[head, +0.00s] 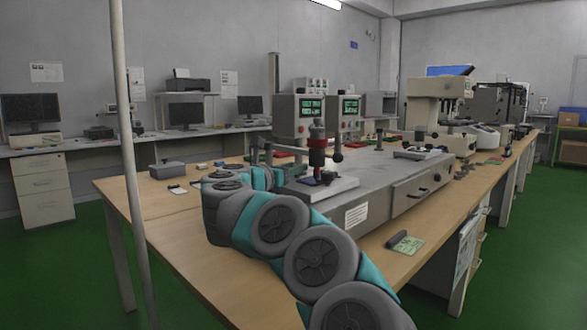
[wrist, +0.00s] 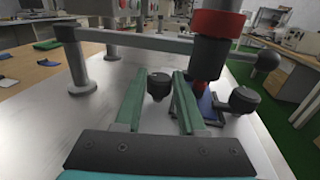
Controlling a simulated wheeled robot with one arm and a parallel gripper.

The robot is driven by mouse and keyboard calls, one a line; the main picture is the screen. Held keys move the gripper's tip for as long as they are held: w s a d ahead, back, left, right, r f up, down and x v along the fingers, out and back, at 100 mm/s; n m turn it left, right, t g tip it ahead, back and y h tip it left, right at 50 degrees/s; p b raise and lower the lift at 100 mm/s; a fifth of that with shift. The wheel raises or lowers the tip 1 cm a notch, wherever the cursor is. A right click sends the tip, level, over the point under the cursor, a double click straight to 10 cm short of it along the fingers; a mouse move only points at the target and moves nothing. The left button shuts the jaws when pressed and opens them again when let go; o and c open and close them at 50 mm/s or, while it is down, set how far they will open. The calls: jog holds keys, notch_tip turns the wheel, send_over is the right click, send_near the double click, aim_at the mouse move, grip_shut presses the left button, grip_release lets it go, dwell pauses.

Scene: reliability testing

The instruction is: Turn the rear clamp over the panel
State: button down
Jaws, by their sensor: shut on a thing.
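My gripper (wrist: 159,73) has its two green fingers on either side of a round black clamp knob (wrist: 158,86) in the wrist view, and it is shut on this knob. A second black clamp knob (wrist: 244,99) stands to the right, outside the fingers. The dark blue panel (wrist: 206,106) lies between the two knobs, partly hidden by the right finger and the press's red and black spindle. In the head view the panel (head: 308,181) lies on a pale plate under the spindle, and my own arm hides most of the gripper.
The red and black spindle (head: 317,147) stands over the panel, close to my gripper's right. A grey bar (wrist: 135,40) with a ball end crosses just beyond the fingers. A grey post (wrist: 76,65) stands at left. The wooden table's (head: 165,229) near left part is clear.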

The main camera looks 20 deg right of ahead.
jog(key=shift+w+a, duration=0.1)
dwell(0.3)
jog(key=shift+m+g+h, duration=0.5)
jog(key=shift+m+g, duration=0.1)
jog(key=shift+g, duration=0.2)
jog(key=shift+r+m+g+h, duration=0.1)
jog(key=shift+m+g+h, duration=0.2)
jog(key=shift+m+g, duration=0.3)
jog(key=shift+w+g+p, duration=0.1)
jog(key=shift+g+p, duration=0.25)
jog(key=shift+g, duration=0.25)
jog(key=shift+a+m+g, duration=0.1)
jog(key=shift+m+g, duration=0.2)
jog(key=shift+m, duration=0.1)
jog(key=shift+w+r+m+g+h+p, duration=0.15)
jog(key=shift+m+g+h+p, duration=0.2)
jog(key=shift+g+p, duration=0.35)
jog(key=shift+m+g+p, duration=0.3)
jog(key=shift+m+p, duration=0.05)
jog(key=shift+p, duration=0.05)
jog(key=shift+w+m+g+p, duration=0.1)
jog(key=shift+m+g+p, duration=0.5)
jog(key=shift+g, duration=0.5)
